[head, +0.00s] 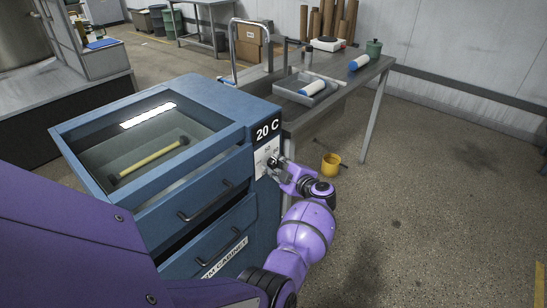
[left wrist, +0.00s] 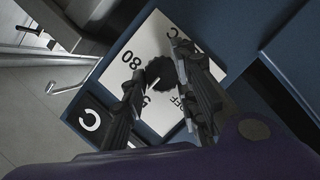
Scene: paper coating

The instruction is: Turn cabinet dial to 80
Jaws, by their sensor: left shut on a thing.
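The blue cabinet (head: 222,128) stands at the left with a display (head: 267,131) reading 20 C on its front corner. Below the display is a white dial plate (head: 264,158). In the left wrist view the plate (left wrist: 150,38) shows an 80 mark and other, partly hidden marks around a dark round dial (left wrist: 163,72). My left gripper (head: 273,165) is at the plate. In the left wrist view its two fingers (left wrist: 158,74) are on either side of the dial, shut on it, and cover parts of it. The dial's exact pointer setting is hard to read. My right gripper is not in view.
The cabinet has a window top with a yellow bar (head: 150,158) inside and drawers with handles (head: 207,202). A metal table (head: 335,92) behind holds a tray (head: 302,84) and rollers. A yellow bucket (head: 331,164) stands on the floor. The floor at right is clear.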

